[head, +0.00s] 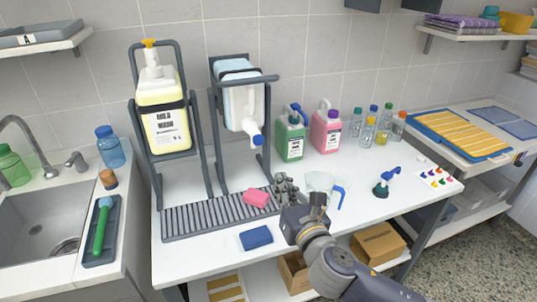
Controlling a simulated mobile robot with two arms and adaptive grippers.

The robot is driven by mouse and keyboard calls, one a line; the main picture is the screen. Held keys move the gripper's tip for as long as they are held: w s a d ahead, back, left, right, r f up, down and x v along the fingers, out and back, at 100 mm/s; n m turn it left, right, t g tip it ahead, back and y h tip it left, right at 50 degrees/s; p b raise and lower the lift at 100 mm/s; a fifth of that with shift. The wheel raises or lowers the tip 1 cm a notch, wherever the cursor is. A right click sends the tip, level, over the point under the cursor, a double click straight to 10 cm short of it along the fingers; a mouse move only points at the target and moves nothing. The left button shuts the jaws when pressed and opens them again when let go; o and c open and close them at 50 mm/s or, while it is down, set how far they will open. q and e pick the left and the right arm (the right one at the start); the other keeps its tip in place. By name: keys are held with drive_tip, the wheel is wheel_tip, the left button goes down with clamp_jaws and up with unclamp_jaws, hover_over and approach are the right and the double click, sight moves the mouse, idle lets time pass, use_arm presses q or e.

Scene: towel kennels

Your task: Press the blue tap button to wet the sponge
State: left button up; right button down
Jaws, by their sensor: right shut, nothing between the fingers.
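The pink sponge (257,199) lies on the right part of the grey slatted drain tray (205,219). The blue tap button (257,141) is at the lower end of the white tap on the clear tank (238,95), which hangs in a dark frame above the tray. My right gripper (281,184) is shut and empty. In the picture it is just right of the sponge and below the blue button; whether it touches either is hard to tell. My left gripper is not in view.
A dark blue block (256,238) lies at the table's front edge. A yellow jug (165,110) hangs left of the tank. Green (290,138) and pink (326,130) jugs stand to the right, with small bottles beyond. The sink (40,225) is far left.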

drive_tip(key=shift+r+n+t+y, duration=0.3)
drive_tip(key=shift+r+n, duration=0.35)
drive_tip(key=shift+n, duration=0.25)
drive_tip(key=shift+a, duration=0.1)
drive_tip(key=p, duration=0.2)
approach(259, 144)
drive_tip(key=x, duration=0.7)
drive_tip(key=shift+w, duration=0.1)
